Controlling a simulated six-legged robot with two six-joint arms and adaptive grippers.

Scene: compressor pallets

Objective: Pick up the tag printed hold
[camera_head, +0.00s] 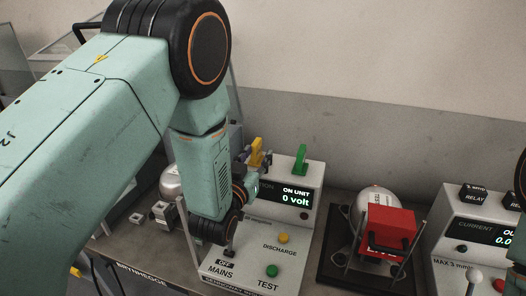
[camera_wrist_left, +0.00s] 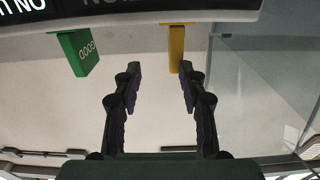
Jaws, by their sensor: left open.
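A yellow tag (camera_head: 257,152) stands on top of the white test unit (camera_head: 283,226), just beyond my left gripper (camera_head: 250,172). In the left wrist view, the yellow tag (camera_wrist_left: 176,48) hangs upside down, almost edge-on, and I can read no print on it. My left gripper (camera_wrist_left: 160,72) is open and empty there, its fingertips a little short of the tag, which lines up inside the right finger. A green tag (camera_head: 301,160) stands to the right; in the wrist view the green tag (camera_wrist_left: 79,53) reads GOOD. My right gripper does not show.
A dark stand with a silver round part and a red block (camera_head: 391,231) sits to the right. A second white unit (camera_head: 470,235) stands farther right. A silver dome (camera_head: 172,182) and small metal blocks (camera_head: 160,211) are left of the test unit, on the bench.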

